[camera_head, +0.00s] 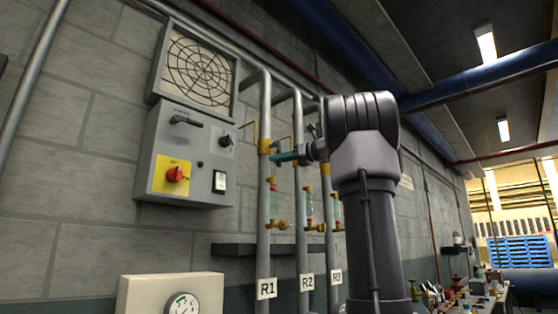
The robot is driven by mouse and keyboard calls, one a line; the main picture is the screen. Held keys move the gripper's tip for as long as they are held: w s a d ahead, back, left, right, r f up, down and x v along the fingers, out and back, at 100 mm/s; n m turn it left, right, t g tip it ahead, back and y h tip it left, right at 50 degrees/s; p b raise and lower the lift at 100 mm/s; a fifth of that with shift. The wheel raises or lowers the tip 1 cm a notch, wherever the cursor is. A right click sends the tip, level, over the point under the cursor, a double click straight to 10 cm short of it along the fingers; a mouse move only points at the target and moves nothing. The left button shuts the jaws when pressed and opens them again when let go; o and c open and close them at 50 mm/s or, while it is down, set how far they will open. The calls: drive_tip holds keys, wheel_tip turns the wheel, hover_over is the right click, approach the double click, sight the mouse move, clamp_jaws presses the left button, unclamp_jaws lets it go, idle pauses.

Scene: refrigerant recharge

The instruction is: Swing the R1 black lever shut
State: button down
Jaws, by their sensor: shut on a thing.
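The R1 pipe (264,215) is a grey vertical pipe with a white R1 label (266,288) near its foot and a yellow-brass collar (265,146) higher up. My gripper (276,159), with teal fingers, reaches in from the right at the height of that collar. It is shut at the R1 pipe's fitting, on what appears to be the R1 black lever. The lever itself is hidden or too small to make out, so its angle cannot be told. My arm covers part of the view right of the pipes.
Pipes R2 (301,230) and R3 (330,235) stand close to the right of R1. A grey control box (187,150) with a red knob (176,174) is on the wall at left. A pale gauge box (140,295) is below. A cluttered bench (480,303) stands at lower right.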

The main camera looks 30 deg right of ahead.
drive_tip(key=shift+d, duration=0.1)
idle(0.7)
drive_tip(key=w+d+r+n+h, duration=0.2)
drive_tip(key=d+r+n, duration=0.3)
drive_tip(key=n, duration=1)
drive_tip(key=shift+r+n+g+h, duration=0.3)
drive_tip(key=shift+r+n+h, duration=0.1)
drive_tip(key=shift+h, duration=0.5)
drive_tip(key=shift+d, duration=0.1)
drive_tip(key=c, duration=0.8)
unclamp_jaws()
drive_tip(key=shift+o, duration=0.2)
drive_tip(key=v, duration=1.1)
